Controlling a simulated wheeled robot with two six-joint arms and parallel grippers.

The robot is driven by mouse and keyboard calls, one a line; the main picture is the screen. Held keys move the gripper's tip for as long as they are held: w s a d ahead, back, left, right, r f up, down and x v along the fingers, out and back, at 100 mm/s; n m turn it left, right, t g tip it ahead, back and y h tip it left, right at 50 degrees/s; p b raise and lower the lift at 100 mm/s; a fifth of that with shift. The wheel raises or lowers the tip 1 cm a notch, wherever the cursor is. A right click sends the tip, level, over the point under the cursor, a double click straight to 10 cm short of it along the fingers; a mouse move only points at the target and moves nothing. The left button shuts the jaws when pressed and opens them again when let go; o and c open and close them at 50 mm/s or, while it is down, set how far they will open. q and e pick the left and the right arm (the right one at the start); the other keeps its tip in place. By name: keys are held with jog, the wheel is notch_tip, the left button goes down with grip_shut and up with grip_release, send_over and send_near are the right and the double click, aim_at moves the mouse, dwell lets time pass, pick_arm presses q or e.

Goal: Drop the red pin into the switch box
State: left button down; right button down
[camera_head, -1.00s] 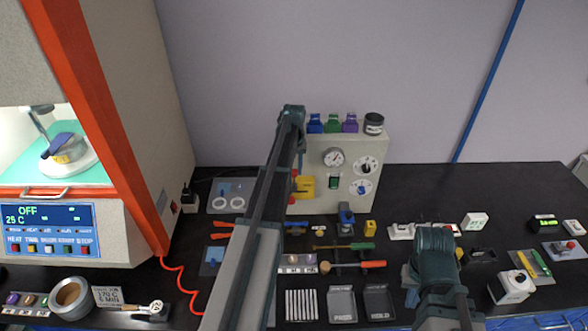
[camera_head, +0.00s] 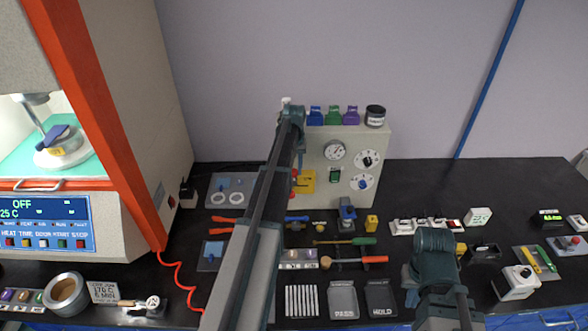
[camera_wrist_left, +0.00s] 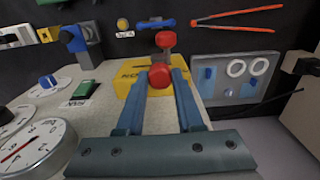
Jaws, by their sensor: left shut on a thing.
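My left gripper (camera_wrist_left: 160,85) is shut on a red pin (camera_wrist_left: 160,76), whose rounded head shows between the fingertips in the left wrist view. A second red knob (camera_wrist_left: 166,40) shows just beyond it; I cannot tell whether it belongs to the same pin. A yellow box (camera_wrist_left: 130,78) with partly covered lettering lies right behind the fingertips. It also shows in the head view (camera_head: 307,182), on the left of the pale gauge box (camera_head: 352,190). The left arm hides part of the grip there. My right arm is at the lower right, its fingers not clear.
The gauge box carries dials, a green switch (camera_wrist_left: 86,88) and several coloured blocks on top. The heated press (camera_head: 90,130) stands at the left.

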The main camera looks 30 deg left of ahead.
pick_arm(q)
jog(key=shift+f+b, duration=0.95)
jog(key=shift+f, duration=0.15)
jog(key=shift+c, duration=2.3)
grip_release()
jog(key=shift+r, duration=0.1)
notch_tip(320, 180, up, 5)
jog(key=p, duration=0.5)
